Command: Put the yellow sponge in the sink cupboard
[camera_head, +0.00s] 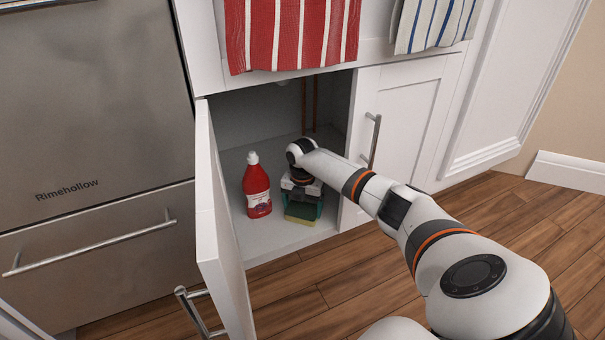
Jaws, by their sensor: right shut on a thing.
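The sink cupboard (270,236) stands open, with its left door (217,215) swung out toward me. My right arm reaches in through the opening. My right gripper (302,206) points down just above the cupboard floor, shut on the yellow sponge (300,220). The sponge has a dark green top and a yellow lower edge, and the gripper partly hides it. It is at or very near the cupboard floor; I cannot tell if it touches. My left gripper is not in view.
A red bottle (257,192) with a white cap stands in the cupboard left of the gripper. The right cupboard door (405,115) is shut. A red striped towel (290,35) and a white-and-blue one (433,22) hang above. A steel appliance (95,110) is at left.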

